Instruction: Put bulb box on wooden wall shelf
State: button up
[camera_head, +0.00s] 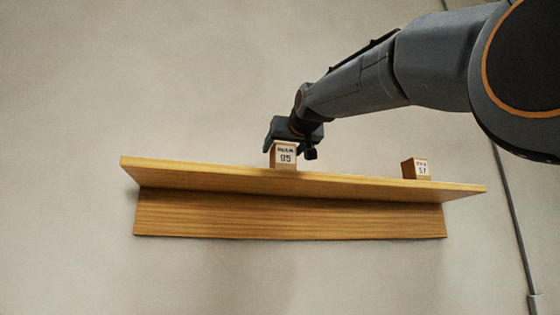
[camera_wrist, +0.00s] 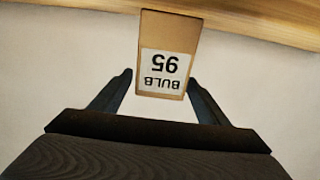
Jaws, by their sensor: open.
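The bulb box (camera_head: 284,156) is a small brown carton with a white label reading 95. In the head view it appears to stand upright on the wooden wall shelf (camera_head: 215,174), left of the shelf's middle. In the wrist view the bulb box (camera_wrist: 163,70) shows its label upside down, reading BULB 95. My gripper (camera_head: 292,146) is at the box from above and behind. In the wrist view my gripper (camera_wrist: 160,78) is open, one finger on each side of the box's near end, with visible gaps. The box's base contact is not clear in the wrist view.
A second small brown box (camera_head: 415,168) with a white label stands on the shelf near its right end. The shelf between the two boxes and its left end look free. A cable (camera_head: 515,215) runs down the wall at the right.

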jog(key=s+b, duration=0.1)
jog(key=s, duration=0.2)
jog(key=s+d+b, duration=0.1)
jog(key=s, duration=0.3)
jog(key=shift+d+b, duration=0.2)
jog(key=shift+b, duration=0.15)
